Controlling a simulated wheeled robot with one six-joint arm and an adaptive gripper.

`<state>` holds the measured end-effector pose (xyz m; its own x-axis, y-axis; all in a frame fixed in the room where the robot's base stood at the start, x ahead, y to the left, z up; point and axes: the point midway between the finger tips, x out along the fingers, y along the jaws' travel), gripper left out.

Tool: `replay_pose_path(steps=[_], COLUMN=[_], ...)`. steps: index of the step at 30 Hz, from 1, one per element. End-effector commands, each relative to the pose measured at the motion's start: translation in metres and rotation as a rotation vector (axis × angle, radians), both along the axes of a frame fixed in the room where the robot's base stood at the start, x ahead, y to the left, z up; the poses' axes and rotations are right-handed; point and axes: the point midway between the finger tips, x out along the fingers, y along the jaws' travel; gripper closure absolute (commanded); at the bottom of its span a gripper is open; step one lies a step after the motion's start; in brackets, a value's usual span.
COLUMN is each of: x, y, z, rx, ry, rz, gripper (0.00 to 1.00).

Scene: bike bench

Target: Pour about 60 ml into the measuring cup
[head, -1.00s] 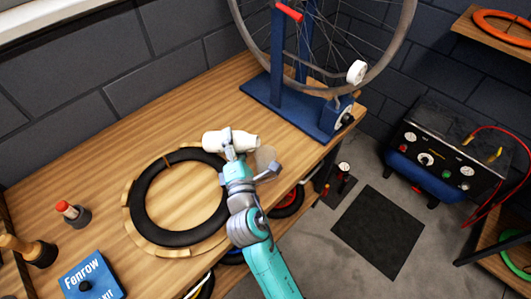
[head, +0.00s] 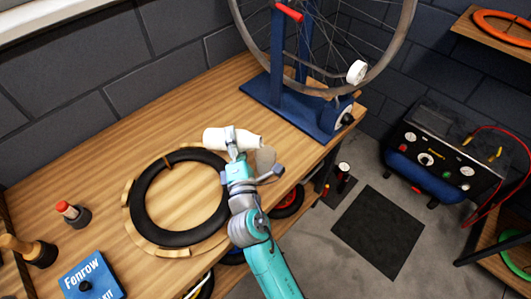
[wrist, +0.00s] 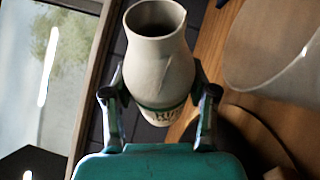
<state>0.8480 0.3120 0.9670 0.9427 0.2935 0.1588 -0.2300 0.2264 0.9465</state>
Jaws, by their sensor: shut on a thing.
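My gripper (head: 231,147) is shut around the middle of a white bottle (head: 250,142). In the head view the bottle lies nearly level above the bench, its narrower end to the right. The wrist view shows the bottle (wrist: 158,72) between my fingers (wrist: 159,95), with its open mouth at the top and a green band with lettering lower down. A clear cup, seemingly the measuring cup (head: 266,158), is just below and right of the bottle, partly behind my wrist. It also shows large at the right of the wrist view (wrist: 270,45). No liquid can be made out.
A black tyre (head: 142,200) on a wooden ring lies left of my gripper. A blue wheel stand (head: 290,112) is behind to the right. The bench's back left is clear.

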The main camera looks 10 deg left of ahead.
Motion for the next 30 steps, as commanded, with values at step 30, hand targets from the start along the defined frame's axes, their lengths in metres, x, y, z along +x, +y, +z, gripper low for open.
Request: replay_pose_path(steps=[30], x=[-0.0003], y=[-0.0019], z=[0.0073], rx=[0.097], ry=[-0.014], rz=[0.001], gripper=[0.86])
